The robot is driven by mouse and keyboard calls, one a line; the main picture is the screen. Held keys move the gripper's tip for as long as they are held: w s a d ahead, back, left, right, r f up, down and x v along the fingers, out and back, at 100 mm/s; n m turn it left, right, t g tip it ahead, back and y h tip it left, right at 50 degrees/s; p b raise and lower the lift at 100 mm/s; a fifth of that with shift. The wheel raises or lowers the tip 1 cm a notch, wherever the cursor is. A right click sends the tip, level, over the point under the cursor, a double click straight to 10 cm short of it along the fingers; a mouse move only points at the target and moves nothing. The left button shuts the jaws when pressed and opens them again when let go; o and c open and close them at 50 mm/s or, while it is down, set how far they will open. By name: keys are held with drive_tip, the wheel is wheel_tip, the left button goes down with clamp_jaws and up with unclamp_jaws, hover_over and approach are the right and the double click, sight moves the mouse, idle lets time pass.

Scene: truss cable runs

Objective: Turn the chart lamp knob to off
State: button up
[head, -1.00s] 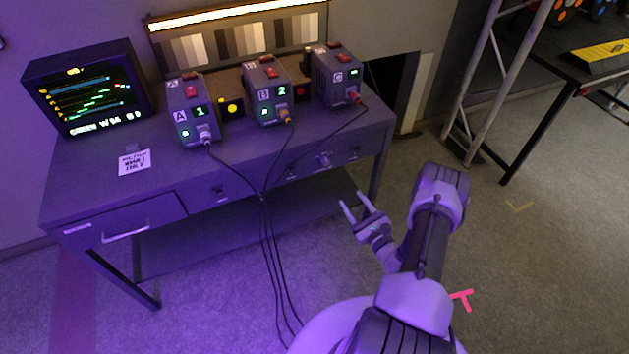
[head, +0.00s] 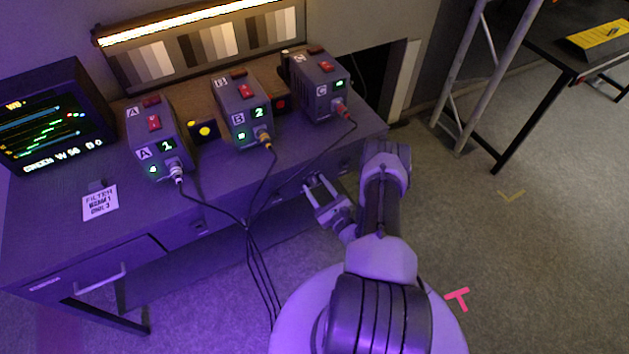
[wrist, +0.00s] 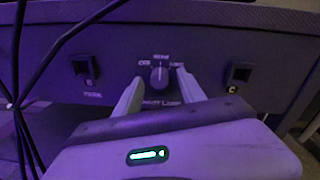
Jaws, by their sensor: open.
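The chart lamp knob (wrist: 159,76) is a small round knob on the desk's front panel, with lettering above it and a "LAMP" label below, partly covered by my gripper. Its pointer seems to stand roughly upright, but the small lettering is hard to read. My gripper (wrist: 154,84) is open, with one finger on each side of the knob in the wrist view; I cannot tell whether they touch it. In the head view my gripper (head: 313,184) is at the desk's front edge, and the knob is hidden there. The chart lamp strip (head: 200,20) glows over the grey charts.
Black cables (wrist: 62,42) hang in front of the panel, left of my gripper. Switches flank the knob, left (wrist: 87,68) and right (wrist: 240,76). Boxes A (head: 155,140), B (head: 243,112) and C (head: 320,88) stand on the desk (head: 140,215). Floor to the right is open.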

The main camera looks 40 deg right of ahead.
drive_tip(key=shift+s, duration=0.1)
drive_tip(key=shift+c, duration=0.7)
clamp_jaws()
drive_tip(key=shift+r+n, duration=0.1)
drive_tip(key=shift+n, duration=0.2)
drive_tip(key=n+p, duration=0.2)
drive_tip(key=n, duration=0.2)
drive_tip(key=shift+r+p, duration=0.15)
drive_tip(key=shift+p, duration=0.15)
drive_tip(key=n+p, duration=0.2)
drive_tip(key=n, duration=0.3)
